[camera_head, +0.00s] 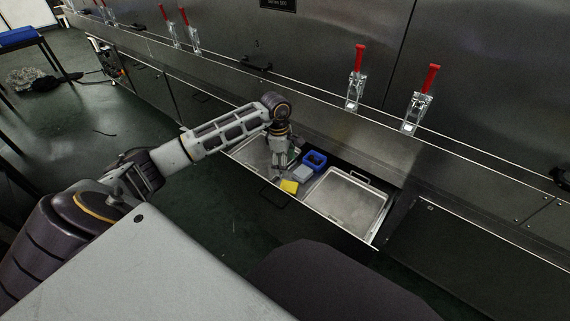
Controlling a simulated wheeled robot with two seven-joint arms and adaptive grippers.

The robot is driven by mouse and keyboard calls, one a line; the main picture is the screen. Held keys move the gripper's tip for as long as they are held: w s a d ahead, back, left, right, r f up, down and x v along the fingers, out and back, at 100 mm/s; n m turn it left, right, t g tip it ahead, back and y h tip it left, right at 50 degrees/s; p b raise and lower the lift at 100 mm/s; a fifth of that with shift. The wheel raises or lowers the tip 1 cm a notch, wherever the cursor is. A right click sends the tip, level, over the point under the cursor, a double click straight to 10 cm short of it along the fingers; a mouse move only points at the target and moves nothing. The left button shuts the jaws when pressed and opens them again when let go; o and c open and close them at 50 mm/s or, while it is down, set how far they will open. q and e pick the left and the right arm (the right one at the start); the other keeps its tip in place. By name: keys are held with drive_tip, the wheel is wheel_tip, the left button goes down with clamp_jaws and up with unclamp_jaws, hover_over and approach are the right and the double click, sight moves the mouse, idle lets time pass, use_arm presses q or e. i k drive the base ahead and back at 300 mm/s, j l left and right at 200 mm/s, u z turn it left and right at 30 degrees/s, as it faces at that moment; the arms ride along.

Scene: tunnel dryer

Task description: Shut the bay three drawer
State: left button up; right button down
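The drawer (325,214) stands pulled out from the long dark metal cabinet, its inside in view. A dark loop handle (272,199) is on its front face. My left arm reaches in from the left, and my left gripper (279,174) points down over the left part of the drawer, close to its front edge and above the handle. Its fingers are small and dark here, so I cannot tell whether they are open or whether they touch the drawer. My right gripper is not in view.
The drawer holds a metal tray (322,210), a blue container (315,160), a grey block (302,174) and a yellow block (289,187). Red-handled clamps (357,75) line the cabinet ledge. A blue-topped table (18,37) stands far left. Green floor lies before the cabinet.

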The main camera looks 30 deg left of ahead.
sight(284, 216)
drive_tip(key=u, duration=1.25)
